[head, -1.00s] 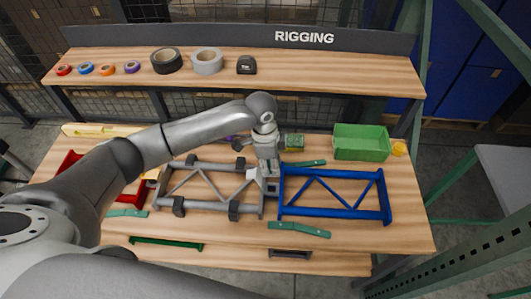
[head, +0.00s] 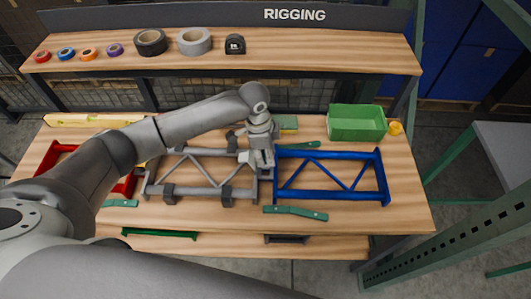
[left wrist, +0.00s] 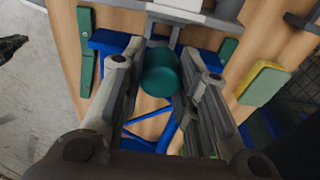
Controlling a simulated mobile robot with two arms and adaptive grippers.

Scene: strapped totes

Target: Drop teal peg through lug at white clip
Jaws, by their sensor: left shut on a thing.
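The teal peg (left wrist: 160,73) shows as a round teal end between the fingers of my left gripper (left wrist: 162,85) in the left wrist view. The gripper is shut on it. In the head view my left gripper (head: 262,163) points down where the grey truss (head: 205,193) meets the blue truss (head: 330,198). The white clip (left wrist: 183,5) is at the top of the left wrist view, just beyond the peg; a white part also shows left of the gripper in the head view (head: 243,156). The lug under the peg is hidden, so I cannot tell whether the peg is in it.
A green bin (head: 357,124) and a yellow roll (head: 395,128) stand at the back right. Green bars (head: 295,213) lie in front of and behind the trusses. A red frame (head: 60,155) is at the left, partly behind my arm. A shelf (head: 300,62) with tape rolls runs behind.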

